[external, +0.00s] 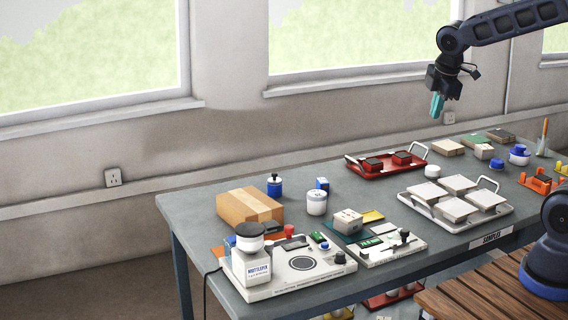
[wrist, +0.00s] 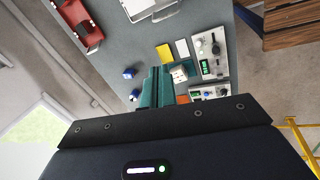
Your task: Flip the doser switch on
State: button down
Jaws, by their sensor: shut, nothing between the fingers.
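A white instrument (external: 318,274) with a white, dark-capped jar, a round ring plate, a red knob and small blue and green parts stands at the table's near left corner. Beside it is a flatter white instrument (external: 382,258) with a green display and a black lever; it also shows in the wrist view (wrist: 221,62). I cannot tell which is the doser, nor make out its switch position. My gripper (external: 437,106) has teal fingers and hangs high above the table's far side, away from both instruments. In the wrist view its fingers (wrist: 158,75) are together and empty.
A cardboard box (external: 243,209), a blue jar (external: 274,187) and a white jar (external: 316,204) stand behind the instruments. A red tray (external: 376,173) and a metal tray (external: 462,224) with several tiles occupy the table's middle and right. A wooden bench (external: 470,299) stands in front.

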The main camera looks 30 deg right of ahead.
jog(key=w+a+f+n, duration=0.3)
jog(key=a+n, duration=0.2)
jog(key=a, duration=0.3)
jog(key=w+a+f+n, duration=0.2)
jog(key=a+f+n, duration=0.1)
jog(key=a+n, duration=0.3)
jog(key=n+g, duration=0.2)
jog(key=n, duration=0.7)
send_over(316, 232)
jog(key=s, duration=0.3)
notch_tip(316, 232, down, 9)
jog(key=shift+w, duration=0.25)
jog(key=f, duration=0.4)
jog(key=w+f, duration=0.1)
jog(key=f, duration=0.3)
jog(key=w+f, duration=0.1)
jog(key=f, duration=0.4)
jog(key=shift+f, duration=0.4)
